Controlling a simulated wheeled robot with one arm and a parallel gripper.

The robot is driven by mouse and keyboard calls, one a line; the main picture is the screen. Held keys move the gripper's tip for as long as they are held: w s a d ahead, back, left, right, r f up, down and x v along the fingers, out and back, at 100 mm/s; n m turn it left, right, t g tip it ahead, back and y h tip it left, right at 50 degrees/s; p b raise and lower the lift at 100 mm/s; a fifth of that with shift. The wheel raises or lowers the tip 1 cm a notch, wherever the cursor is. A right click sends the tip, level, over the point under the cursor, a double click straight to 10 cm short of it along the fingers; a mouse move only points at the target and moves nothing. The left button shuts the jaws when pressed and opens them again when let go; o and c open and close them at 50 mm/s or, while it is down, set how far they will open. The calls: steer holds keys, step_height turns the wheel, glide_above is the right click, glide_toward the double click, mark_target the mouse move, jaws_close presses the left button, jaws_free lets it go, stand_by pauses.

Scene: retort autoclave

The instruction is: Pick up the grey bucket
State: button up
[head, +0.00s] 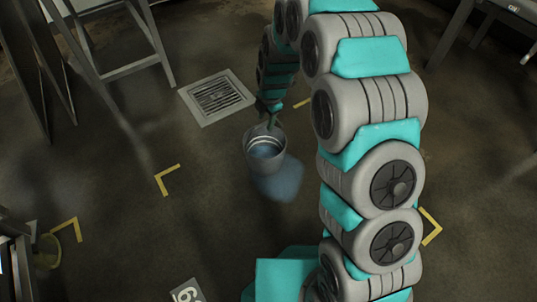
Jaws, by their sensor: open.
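A grey bucket (264,152) stands on the dark floor near the middle of the head view. Blue-tinted contents show inside it, and a bluish patch lies on the floor beside it at lower right. My arm arches down from the right, and my gripper (270,122) is at the bucket's far rim. The gripper is open. It is small and dark here, so I cannot tell whether the rim or handle lies between its fingers.
A square floor drain (216,97) lies behind the bucket to the left. Metal frame legs (158,45) stand at upper left, and a table leg (450,35) at upper right. Yellow corner marks (167,180) are on the floor. Floor left of the bucket is clear.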

step_height(320, 180, down, 7)
steer(key=w+a, duration=0.1)
steer(key=shift+r+b, duration=0.15)
steer(key=shift+b, duration=0.3)
jaws_close()
stand_by(1.2)
